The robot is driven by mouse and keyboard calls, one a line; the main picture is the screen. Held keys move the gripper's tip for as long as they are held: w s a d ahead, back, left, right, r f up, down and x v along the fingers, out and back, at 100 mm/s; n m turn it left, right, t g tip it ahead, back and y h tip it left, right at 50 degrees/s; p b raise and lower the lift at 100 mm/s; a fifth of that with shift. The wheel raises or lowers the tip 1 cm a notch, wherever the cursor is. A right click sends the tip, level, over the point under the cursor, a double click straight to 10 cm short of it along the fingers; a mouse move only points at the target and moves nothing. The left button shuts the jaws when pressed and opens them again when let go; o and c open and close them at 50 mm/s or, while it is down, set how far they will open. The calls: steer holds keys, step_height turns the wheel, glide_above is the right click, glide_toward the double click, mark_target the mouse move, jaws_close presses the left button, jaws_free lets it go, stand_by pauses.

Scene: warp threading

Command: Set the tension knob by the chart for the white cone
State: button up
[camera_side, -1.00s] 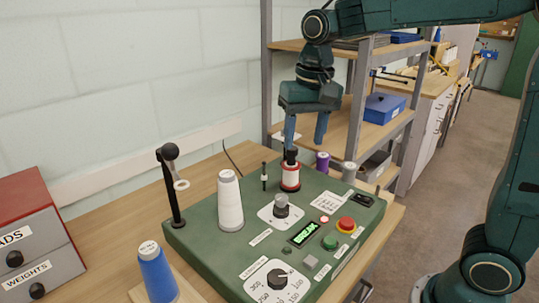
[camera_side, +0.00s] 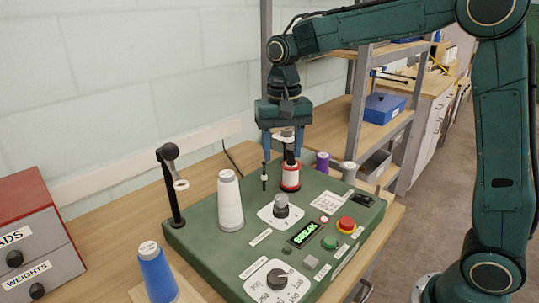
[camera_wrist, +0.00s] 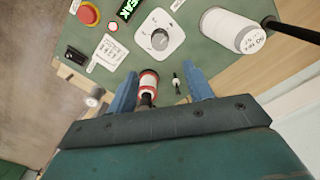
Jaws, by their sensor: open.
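The white cone (camera_side: 230,205) stands upright on the green machine. It also shows in the wrist view (camera_wrist: 230,30). A grey knob (camera_side: 281,203) on a white dial plate sits right of it, and also shows in the wrist view (camera_wrist: 159,39). A second dark knob (camera_side: 277,279) with a numbered scale is at the near end; I cannot tell which is the tension knob. A small printed card (camera_side: 326,203), perhaps the chart, lies on the panel; its text is unreadable. My gripper (camera_side: 283,149) is open and empty, above the machine's far end, near a red-and-white spool (camera_side: 290,178).
The display (camera_side: 304,233) reads BREAK. A red button (camera_side: 346,224) and a green button (camera_side: 329,243) are beside it. A blue cone (camera_side: 157,272) stands in front. Purple (camera_side: 322,161) and grey spools stand behind.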

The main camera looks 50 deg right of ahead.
mark_target(281, 197)
step_height(281, 197, down, 12)
steer(key=shift+r, duration=0.1)
stand_by(0.5)
steer(key=c, duration=1)
